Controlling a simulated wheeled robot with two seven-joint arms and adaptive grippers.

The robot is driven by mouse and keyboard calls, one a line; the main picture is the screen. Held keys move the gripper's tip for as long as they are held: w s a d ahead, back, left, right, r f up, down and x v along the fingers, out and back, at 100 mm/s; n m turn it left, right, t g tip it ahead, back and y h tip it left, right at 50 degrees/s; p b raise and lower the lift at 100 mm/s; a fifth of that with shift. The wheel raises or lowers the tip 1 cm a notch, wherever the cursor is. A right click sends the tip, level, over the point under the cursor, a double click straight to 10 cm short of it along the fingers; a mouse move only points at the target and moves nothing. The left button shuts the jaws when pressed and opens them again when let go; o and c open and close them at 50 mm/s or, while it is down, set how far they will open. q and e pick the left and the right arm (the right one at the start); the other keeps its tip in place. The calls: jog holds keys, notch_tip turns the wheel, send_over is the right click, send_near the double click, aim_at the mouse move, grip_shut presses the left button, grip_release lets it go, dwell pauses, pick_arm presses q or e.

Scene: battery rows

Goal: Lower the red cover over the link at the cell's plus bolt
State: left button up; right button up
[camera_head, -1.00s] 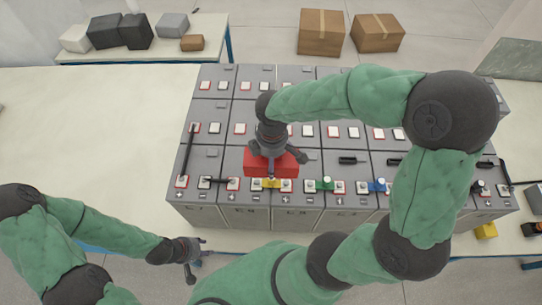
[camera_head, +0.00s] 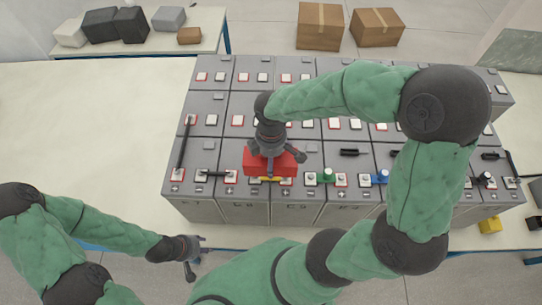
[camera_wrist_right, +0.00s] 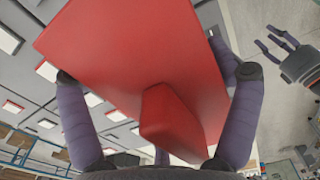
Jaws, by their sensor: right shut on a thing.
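The red cover (camera_head: 256,169) is a block with a raised grip. My right gripper (camera_head: 270,154) is shut on this grip; the right wrist view shows the cover (camera_wrist_right: 120,50) large between its fingers (camera_wrist_right: 160,120). The cover is over the front row of grey cells. A yellow link (camera_head: 268,180) shows just at its front edge, mostly hidden. The bolts under the cover are hidden, and I cannot tell whether it touches anything. My left gripper (camera_head: 198,259) is open and empty in front of the table; it also shows in the right wrist view (camera_wrist_right: 272,44).
Green (camera_head: 327,176) and blue (camera_head: 380,177) pieces stand on the front row to the right. A yellow block (camera_head: 490,225) is at the right front. The white table (camera_head: 90,130) is clear at left.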

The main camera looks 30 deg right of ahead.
jog(key=shift+f+b, duration=2.95)
jog(key=shift+f, duration=0.95)
jog(key=o, duration=0.9)
notch_tip(320, 180, up, 12)
